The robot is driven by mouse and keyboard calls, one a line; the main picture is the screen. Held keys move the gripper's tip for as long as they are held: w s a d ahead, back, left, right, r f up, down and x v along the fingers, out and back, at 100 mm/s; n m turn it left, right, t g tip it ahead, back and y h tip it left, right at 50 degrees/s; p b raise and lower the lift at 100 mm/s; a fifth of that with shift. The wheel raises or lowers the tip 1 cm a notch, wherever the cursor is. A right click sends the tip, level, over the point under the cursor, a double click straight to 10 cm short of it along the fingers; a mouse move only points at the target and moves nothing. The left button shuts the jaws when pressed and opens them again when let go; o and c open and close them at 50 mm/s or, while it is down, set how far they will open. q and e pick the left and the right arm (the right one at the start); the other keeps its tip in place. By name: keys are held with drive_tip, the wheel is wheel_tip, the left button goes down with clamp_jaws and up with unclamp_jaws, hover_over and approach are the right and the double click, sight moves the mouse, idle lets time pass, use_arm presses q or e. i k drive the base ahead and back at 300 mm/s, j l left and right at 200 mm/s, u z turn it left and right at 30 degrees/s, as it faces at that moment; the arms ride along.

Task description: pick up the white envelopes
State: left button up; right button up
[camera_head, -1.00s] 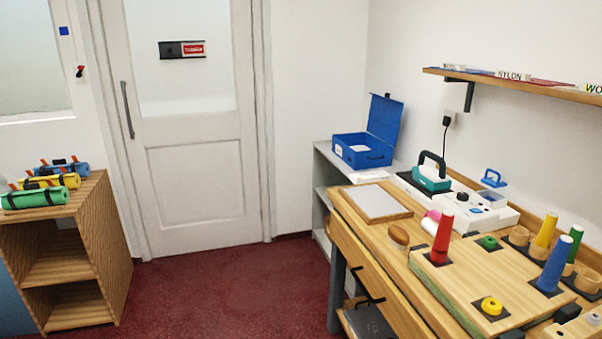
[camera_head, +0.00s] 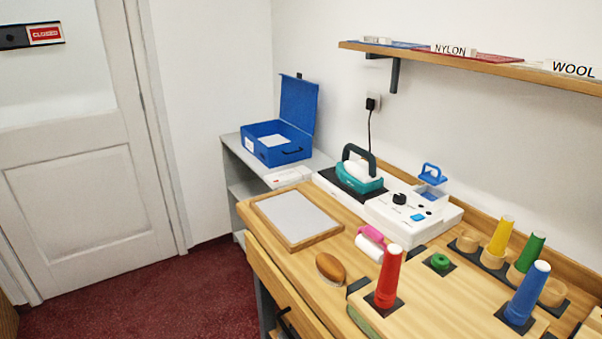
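White envelopes (camera_head: 289,177) appear to lie as a small flat stack on the grey shelf unit, in front of the open blue box. Another white paper or envelope (camera_head: 274,141) lies inside the blue box (camera_head: 270,154), whose lid stands up. I cannot tell how many envelopes there are. Neither of my grippers is in view.
The wooden counter (camera_head: 250,236) holds a framed grey-white board (camera_head: 297,217), a brush (camera_head: 331,268), a teal iron (camera_head: 361,176), a white device (camera_head: 405,212) and several coloured cones. A wall shelf (camera_head: 480,66) hangs above. Red floor (camera_head: 150,300) is clear at left.

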sight(298, 173)
drive_tip(key=i+j+z, duration=0.1)
drive_tip(key=z, duration=0.4)
drive_tip(key=i+j+z, duration=0.15)
drive_tip(key=j+z, duration=0.15)
drive_tip(key=i+j+z, duration=0.1)
drive_tip(key=j+z, duration=0.15)
drive_tip(key=i+j, duration=0.15)
drive_tip(key=j, duration=0.35)
drive_tip(key=i+j+z, duration=0.1)
drive_tip(key=j, duration=0.45)
drive_tip(key=i+j, duration=0.15)
drive_tip(key=j, duration=0.35)
drive_tip(key=i+j+z, duration=0.15)
drive_tip(key=j, duration=0.9)
